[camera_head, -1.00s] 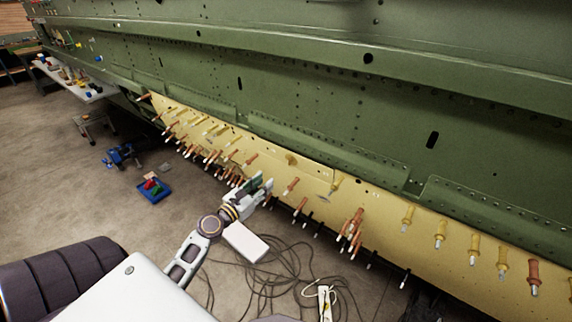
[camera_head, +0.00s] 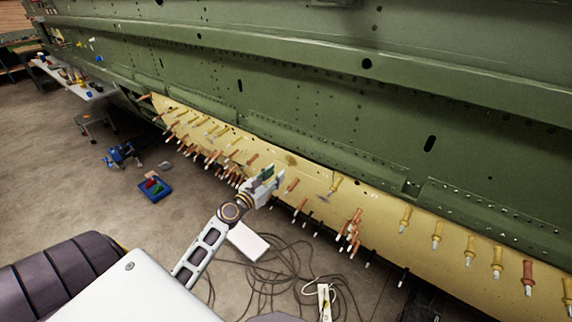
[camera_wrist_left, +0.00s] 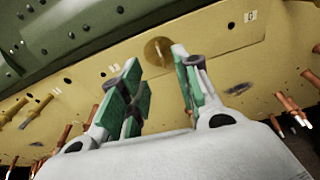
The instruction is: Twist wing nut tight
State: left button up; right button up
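A yellow skin panel (camera_head: 375,203) lies along the green fuselage. A yellow fastener with a flat grey winged end (camera_head: 324,196) stands out from it, right of my left gripper; it looks like a wing nut, but it is small. My left gripper (camera_head: 272,179) is close to the panel, apart from that fastener. In the left wrist view, the gripper's green-padded fingers (camera_wrist_left: 157,65) are spread with nothing between them. My right gripper is out of view.
Several copper and yellow fasteners (camera_head: 352,228) stick out of the panel on both sides of my left gripper. Cables and a white box (camera_head: 248,241) lie on the floor below. A blue bin (camera_head: 154,190) stands at the left.

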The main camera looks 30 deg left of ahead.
aim_at(290, 162)
pick_arm(q)
jog(key=shift+w+d+p, duration=0.15)
jog(key=shift+w+p, duration=0.1)
jog(key=shift+w, duration=1.6)
jog(key=shift+w+d+p, duration=0.1)
jog(key=shift+w+p, duration=0.15)
jog(key=shift+w, duration=1.6)
grip_shut()
